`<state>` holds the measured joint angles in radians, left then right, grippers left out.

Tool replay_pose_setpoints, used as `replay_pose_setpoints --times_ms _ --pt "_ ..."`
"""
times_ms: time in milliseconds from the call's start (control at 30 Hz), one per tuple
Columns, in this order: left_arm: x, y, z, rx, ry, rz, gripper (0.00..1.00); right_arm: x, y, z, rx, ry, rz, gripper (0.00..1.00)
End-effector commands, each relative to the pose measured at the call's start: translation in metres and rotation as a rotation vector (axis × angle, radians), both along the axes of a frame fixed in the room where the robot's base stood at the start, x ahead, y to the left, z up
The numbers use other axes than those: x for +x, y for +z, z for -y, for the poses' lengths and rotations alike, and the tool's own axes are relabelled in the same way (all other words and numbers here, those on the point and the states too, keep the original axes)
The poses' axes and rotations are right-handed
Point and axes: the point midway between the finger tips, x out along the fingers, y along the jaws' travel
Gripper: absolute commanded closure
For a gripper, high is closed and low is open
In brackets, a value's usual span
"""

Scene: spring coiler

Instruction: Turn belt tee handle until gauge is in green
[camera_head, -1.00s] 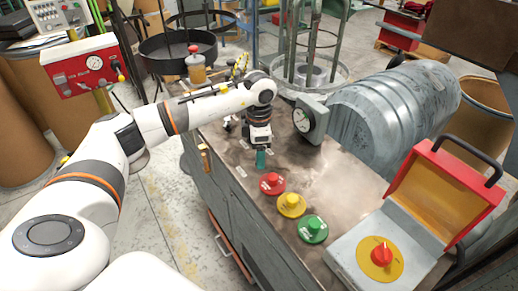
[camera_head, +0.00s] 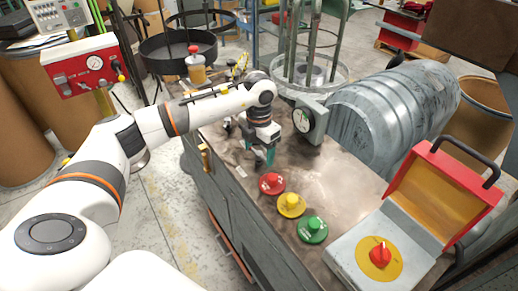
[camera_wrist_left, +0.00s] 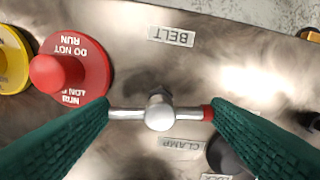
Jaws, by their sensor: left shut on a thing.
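The belt tee handle (camera_wrist_left: 160,112), a silver crossbar on a round hub with a red tip at its right end, stands on the bench by the BELT label (camera_wrist_left: 172,36). My left gripper (camera_head: 264,157) is shut on it; in the left wrist view its green fingers (camera_wrist_left: 160,108) close on the two bar ends. In the head view the fingers hide the handle. The gauge (camera_head: 303,119) is a round white dial on the grey machine housing, just right of the gripper. Some green shows on its face, but the needle is too small to read surely.
Red (camera_head: 271,183), yellow (camera_head: 291,204) and green (camera_head: 312,229) buttons stand in front of the gripper. The red DO NOT RUN button (camera_wrist_left: 68,70) is close to the left finger. An open red-lidded box with a red knob (camera_head: 380,255) is at right.

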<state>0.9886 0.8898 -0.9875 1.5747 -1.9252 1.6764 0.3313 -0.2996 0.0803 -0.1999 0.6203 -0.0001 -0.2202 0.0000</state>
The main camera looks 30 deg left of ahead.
Motion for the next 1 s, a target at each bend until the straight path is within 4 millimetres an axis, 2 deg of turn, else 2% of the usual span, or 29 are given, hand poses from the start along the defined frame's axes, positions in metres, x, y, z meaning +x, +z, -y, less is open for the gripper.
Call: replay_pose_setpoints --times_ms 467,500,600,867,1000 --pt "0.001 0.002 -0.001 0.001 0.013 0.004 0.51 0.000 0.000 0.000 0.000 0.000 0.000 0.64" --pt "0.001 0.002 -0.001 0.001 0.013 0.004 0.22 0.000 0.000 0.000 0.000 0.000 0.000 0.64" --pt "0.001 0.001 -0.001 0.001 0.013 0.003 0.09 0.000 0.000 0.000 0.000 0.000 0.000 0.64" --pt "0.000 0.001 0.000 0.001 0.012 0.002 0.09 0.000 0.000 0.000 0.000 0.000 0.000 0.64" --pt "0.001 0.012 0.000 0.000 0.012 0.005 0.09 0.000 -0.001 0.000 0.000 0.000 0.000 0.64"
